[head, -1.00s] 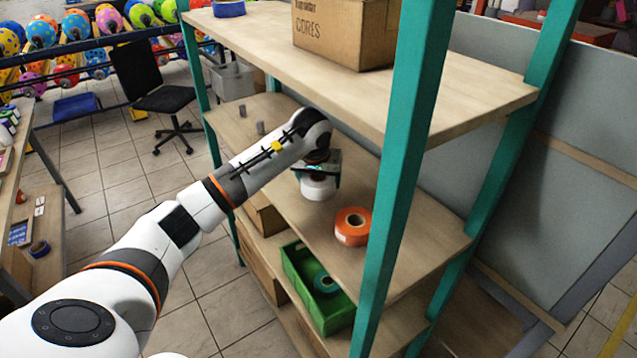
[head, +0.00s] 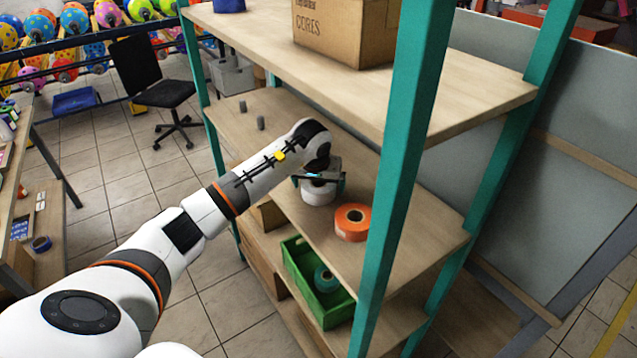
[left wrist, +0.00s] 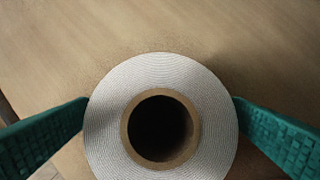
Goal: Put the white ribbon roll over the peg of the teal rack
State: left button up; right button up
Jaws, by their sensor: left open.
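The white ribbon roll (head: 318,194) stands upright on the middle shelf of the teal rack (head: 401,150). In the left wrist view the roll (left wrist: 108,128) faces the camera with its brown cardboard core and dark hole. My left gripper (head: 319,183) is over the roll and open, its teal fingers on either side of it. In the left wrist view the fingertips are very close to the roll's sides; I cannot tell if they touch. Two short grey pegs, a farther one (head: 243,106) and a nearer one (head: 261,123), stand bare at the shelf's far left. My right gripper is not in view.
An orange roll (head: 352,222) lies close to the white one on the same shelf. Below is a green bin (head: 320,307) with a teal roll. A cardboard box (head: 345,35) sits on the top shelf, which overhangs the middle one. Shelf space toward the pegs is clear.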

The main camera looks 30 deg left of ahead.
aim_at(316, 190)
pick_arm(q)
jog(key=shift+r, duration=0.3)
jog(key=shift+s+r, duration=0.15)
jog(key=shift+r, duration=0.2)
jog(key=b+v, duration=0.2)
jog(key=v, duration=0.4)
jog(key=shift+s+d+r, duration=0.1)
jog(key=shift+s+r, duration=0.1)
